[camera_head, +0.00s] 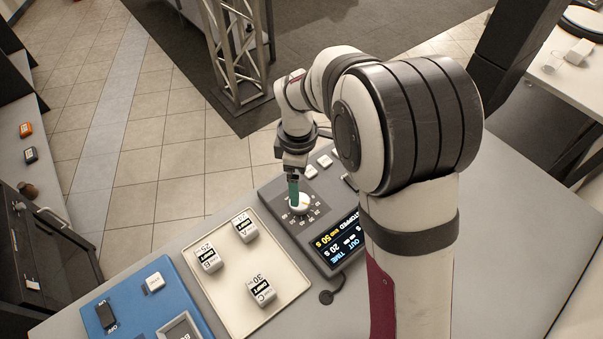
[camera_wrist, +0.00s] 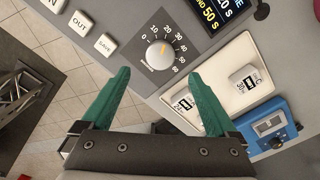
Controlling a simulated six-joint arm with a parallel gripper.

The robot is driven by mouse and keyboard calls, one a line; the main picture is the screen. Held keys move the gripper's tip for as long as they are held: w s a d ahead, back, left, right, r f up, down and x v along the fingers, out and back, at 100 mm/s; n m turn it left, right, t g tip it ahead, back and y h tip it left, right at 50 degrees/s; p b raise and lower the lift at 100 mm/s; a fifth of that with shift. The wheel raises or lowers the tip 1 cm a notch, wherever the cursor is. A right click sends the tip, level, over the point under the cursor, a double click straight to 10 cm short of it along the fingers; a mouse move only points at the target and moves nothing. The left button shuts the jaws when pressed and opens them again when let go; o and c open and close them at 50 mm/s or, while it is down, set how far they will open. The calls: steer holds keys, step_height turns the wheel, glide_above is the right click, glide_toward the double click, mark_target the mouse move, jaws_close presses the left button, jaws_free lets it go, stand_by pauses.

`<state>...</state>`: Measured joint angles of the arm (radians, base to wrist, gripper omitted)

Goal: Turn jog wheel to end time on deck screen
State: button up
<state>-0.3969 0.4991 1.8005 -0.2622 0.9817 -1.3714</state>
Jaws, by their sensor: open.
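The jog wheel (camera_head: 299,203) is a white round knob on the grey deck, with a printed dial around it. In the wrist view the wheel (camera_wrist: 159,53) carries an orange pointer mark, and the scale numbers run from 0 to 60. The deck screen (camera_head: 341,240) shows STOPPED, OUT TIME 20 S and an orange 50 S line; part of the screen (camera_wrist: 216,12) shows in the wrist view. My gripper (camera_wrist: 158,76) has green fingers spread apart and empty, with the wheel ahead between the tips. In the head view my gripper (camera_head: 293,198) overlaps the wheel; contact cannot be told.
Buttons marked OUT (camera_wrist: 79,22) and SAVE (camera_wrist: 105,43) sit beside the dial. A cream tray (camera_head: 232,297) with labelled white blocks and a blue panel (camera_head: 130,303) lie left of the deck. A metal truss (camera_head: 236,60) stands behind.

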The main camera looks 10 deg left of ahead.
step_height(320, 180, down, 8)
steer(key=shift+r, duration=0.1)
steer(key=c, duration=1.4)
